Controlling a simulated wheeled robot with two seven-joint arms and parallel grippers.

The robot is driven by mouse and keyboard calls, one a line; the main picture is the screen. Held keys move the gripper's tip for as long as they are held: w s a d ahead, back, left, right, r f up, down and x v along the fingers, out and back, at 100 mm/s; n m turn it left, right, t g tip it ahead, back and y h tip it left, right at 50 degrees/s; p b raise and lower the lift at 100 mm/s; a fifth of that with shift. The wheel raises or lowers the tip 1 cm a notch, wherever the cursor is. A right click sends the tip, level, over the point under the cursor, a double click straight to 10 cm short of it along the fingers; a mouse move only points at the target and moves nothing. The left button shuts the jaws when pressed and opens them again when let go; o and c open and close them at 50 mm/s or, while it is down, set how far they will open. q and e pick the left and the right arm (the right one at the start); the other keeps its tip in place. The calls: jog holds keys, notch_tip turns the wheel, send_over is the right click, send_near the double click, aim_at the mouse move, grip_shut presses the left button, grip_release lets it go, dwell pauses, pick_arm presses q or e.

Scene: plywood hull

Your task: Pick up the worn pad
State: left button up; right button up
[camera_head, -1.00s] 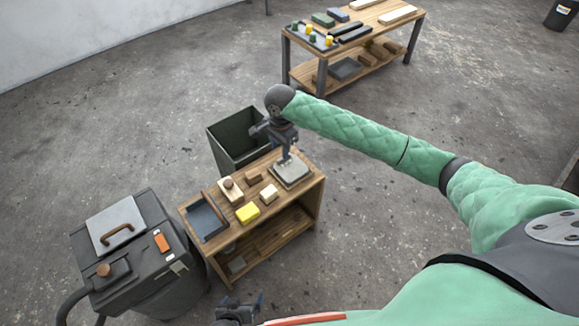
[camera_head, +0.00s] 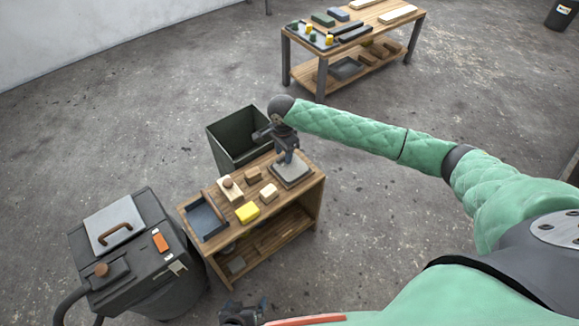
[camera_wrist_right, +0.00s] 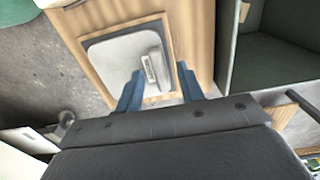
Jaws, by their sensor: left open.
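A grey square pad-like piece with rounded corners (camera_head: 290,176) lies at the right end of the small wooden bench; it also shows in the wrist view (camera_wrist_right: 108,60). A raised light-grey bar (camera_wrist_right: 152,68) stands on it. I cannot tell whether this is the worn pad. My right gripper (camera_head: 289,157) is over it, pointing down. In the wrist view its blue fingers (camera_wrist_right: 160,72) are apart, one each side of the bar, with no visible grip. My left gripper (camera_head: 246,308) is open and empty at the bottom edge, away from the bench.
The bench also holds a yellow block (camera_head: 247,211), a pale block (camera_head: 268,191), a brown block (camera_head: 253,173), a knobbed wooden piece (camera_head: 229,188) and a dark tray (camera_head: 192,225). An open dark bin (camera_head: 226,130) stands behind. A grey machine (camera_head: 130,265) stands left.

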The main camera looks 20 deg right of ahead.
jog(key=shift+f, duration=0.3)
grip_shut()
jog(key=shift+r, duration=0.15)
jog(key=shift+r, duration=0.3)
jog(key=r, duration=0.2)
jog(key=d+r, duration=0.1)
jog(key=shift+s+r+p, duration=0.2)
jog(key=shift+r+p, duration=0.2)
jog(key=s+d+r+p, duration=0.1)
jog(key=s+d+r, duration=0.3)
jog(key=d, duration=0.5)
notch_tip(320, 180, up, 2)
jog(key=shift+s+d+r, duration=0.2)
jog(key=shift+s, duration=0.15)
